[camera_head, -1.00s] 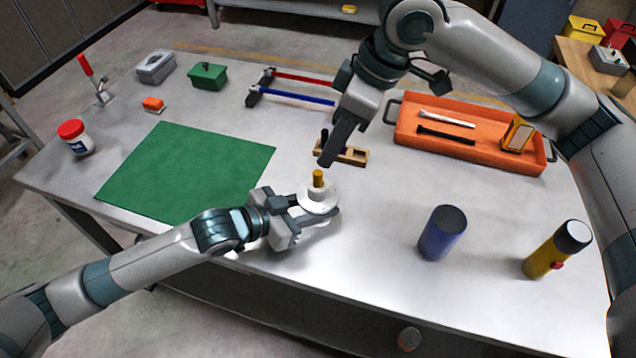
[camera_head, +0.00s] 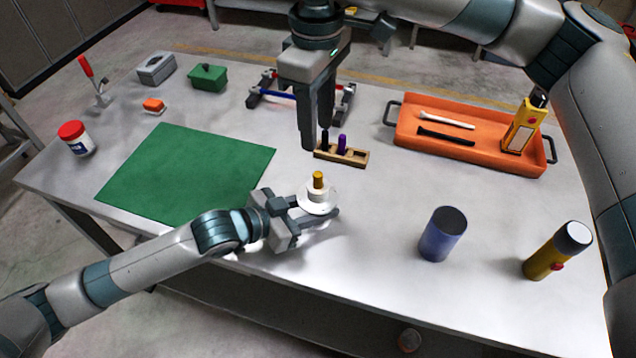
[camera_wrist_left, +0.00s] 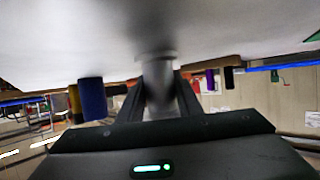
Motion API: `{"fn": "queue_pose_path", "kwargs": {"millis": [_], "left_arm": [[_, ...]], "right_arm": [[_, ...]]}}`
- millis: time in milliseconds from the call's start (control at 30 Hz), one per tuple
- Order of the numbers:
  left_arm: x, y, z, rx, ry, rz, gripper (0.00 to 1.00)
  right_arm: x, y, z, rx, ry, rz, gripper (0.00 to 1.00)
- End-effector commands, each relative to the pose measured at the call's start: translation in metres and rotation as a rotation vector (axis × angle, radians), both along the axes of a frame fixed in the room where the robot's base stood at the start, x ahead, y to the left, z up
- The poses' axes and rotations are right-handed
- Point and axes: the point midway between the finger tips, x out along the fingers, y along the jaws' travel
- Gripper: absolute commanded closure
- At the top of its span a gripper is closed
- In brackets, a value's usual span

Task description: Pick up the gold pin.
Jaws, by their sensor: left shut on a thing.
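The gold pin (camera_head: 318,179) stands upright in the top of a white round holder (camera_head: 318,204) with a wide flange. My left gripper (camera_head: 312,213) is shut on this holder, near the front middle of the table. In the left wrist view the holder (camera_wrist_left: 157,85) shows blurred between the two fingers, and the gold pin cannot be made out. My right gripper (camera_head: 317,145) points down above and behind the gold pin, apart from it, close to the wooden rack. Its fingers are seen nearly edge-on, so their opening is unclear.
The wooden rack (camera_head: 357,158) holds a black pin and a purple pin (camera_head: 342,143). An orange tray (camera_head: 480,155) lies at the back right. A green mat (camera_head: 187,172) covers the left.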

Motion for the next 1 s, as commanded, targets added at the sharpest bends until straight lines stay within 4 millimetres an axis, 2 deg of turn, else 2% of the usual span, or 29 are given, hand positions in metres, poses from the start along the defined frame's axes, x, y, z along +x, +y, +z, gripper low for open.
{"fn": "queue_pose_path", "kwargs": {"millis": [167, 533, 1000], "left_arm": [[0.0, 0.0, 0.0, 0.0, 0.0, 0.0, 1.0], [0.0, 0.0, 0.0, 0.0, 0.0, 0.0, 1.0], [0.0, 0.0, 0.0, 0.0, 0.0, 0.0, 1.0]], "right_arm": [[0.0, 0.0, -0.012, -0.001, 0.0, 0.0, 0.63], [0.0, 0.0, -0.061, 0.0, 0.001, 0.0, 0.63], [0.0, 0.0, -0.069, 0.0, 0.0, 0.001, 0.63]]}}
